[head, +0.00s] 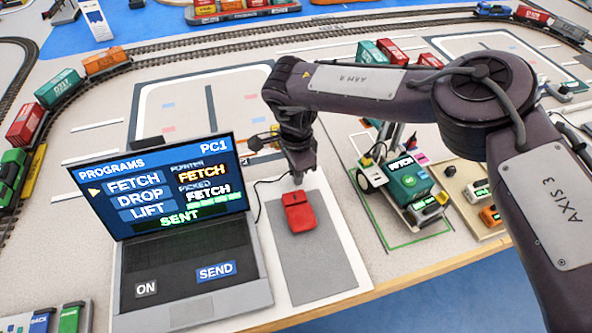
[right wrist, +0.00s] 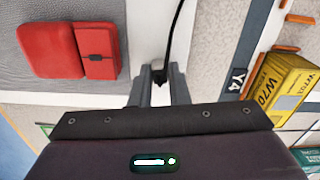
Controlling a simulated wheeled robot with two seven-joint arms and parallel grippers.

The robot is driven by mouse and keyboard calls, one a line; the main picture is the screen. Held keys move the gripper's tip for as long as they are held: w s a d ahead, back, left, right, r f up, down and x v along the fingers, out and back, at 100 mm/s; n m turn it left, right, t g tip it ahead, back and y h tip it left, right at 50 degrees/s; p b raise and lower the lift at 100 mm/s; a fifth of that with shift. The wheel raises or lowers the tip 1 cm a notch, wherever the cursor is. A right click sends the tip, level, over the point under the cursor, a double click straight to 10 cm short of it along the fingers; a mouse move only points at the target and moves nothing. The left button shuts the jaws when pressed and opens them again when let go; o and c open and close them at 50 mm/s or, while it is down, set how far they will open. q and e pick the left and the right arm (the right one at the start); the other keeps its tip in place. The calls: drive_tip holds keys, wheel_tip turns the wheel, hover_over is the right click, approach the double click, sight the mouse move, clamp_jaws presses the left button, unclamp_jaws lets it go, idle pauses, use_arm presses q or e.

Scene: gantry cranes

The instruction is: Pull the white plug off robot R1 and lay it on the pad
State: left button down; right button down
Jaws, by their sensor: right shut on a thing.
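My right gripper (head: 298,181) points down over the white strip beyond the grey pad (head: 318,268). In the right wrist view its fingers (right wrist: 160,88) are close together around the dark end of a black cable (right wrist: 172,45). I cannot make out a white plug; the fingers hide most of what they hold. My left gripper is not in view.
A red mouse (head: 299,212) lies on the far end of the pad, close to the gripper. An open laptop (head: 190,290) stands to the left. The pad's near part is bare. A yellow container (right wrist: 283,88) shows in the right wrist view.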

drive_tip(key=c, duration=1.3)
unclamp_jaws()
